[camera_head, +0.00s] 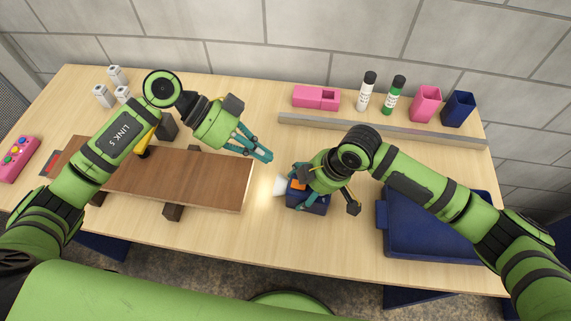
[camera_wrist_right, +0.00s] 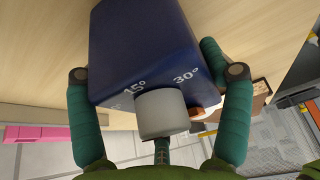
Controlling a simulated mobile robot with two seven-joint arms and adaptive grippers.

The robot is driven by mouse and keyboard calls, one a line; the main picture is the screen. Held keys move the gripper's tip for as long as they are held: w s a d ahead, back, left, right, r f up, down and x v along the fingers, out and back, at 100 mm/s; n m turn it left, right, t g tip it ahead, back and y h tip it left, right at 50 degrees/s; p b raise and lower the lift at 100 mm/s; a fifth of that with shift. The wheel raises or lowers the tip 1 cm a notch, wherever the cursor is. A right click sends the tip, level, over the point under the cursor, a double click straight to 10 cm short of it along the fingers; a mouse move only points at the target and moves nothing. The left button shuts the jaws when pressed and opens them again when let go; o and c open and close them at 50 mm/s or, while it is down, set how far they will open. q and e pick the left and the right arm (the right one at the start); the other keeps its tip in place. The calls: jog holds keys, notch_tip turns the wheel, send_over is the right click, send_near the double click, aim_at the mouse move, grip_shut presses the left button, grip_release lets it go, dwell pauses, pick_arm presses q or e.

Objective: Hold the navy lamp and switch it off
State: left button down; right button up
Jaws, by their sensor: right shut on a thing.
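The navy lamp (camera_head: 314,205) is a box-shaped unit standing on the table right of the wooden board. A pale glow lies on the table at its left side. My right gripper (camera_head: 320,198) is over it, shut on it; in the right wrist view the lamp (camera_wrist_right: 145,45) sits between the two teal fingers. Its face there shows "15°" and "30°" marks, a grey knob (camera_wrist_right: 162,113) and a small orange part (camera_wrist_right: 196,112). My left gripper (camera_head: 265,157) hangs up and left of the lamp, apart from it, its fingertips close together and empty.
The brown board (camera_head: 200,180) rests on dark blocks at left. A navy tray (camera_head: 425,235) stands at right. A grey rail (camera_head: 400,130) runs behind, with bottles and pink and navy containers beyond it. White cylinders (camera_head: 103,96) and a pink button box (camera_head: 17,158) are at left.

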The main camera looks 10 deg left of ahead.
aim_at(290, 184)
pick_arm(q)
jog(key=x, duration=0.9)
jog(key=shift+d+f, duration=0.25)
jog(key=shift+f, duration=0.1)
jog(key=shift+d+f, duration=0.2)
jog(key=shift+f, duration=0.1)
jog(key=shift+a, duration=0.1)
jog(key=shift+a+f, duration=0.2)
jog(key=shift+a, duration=0.6)
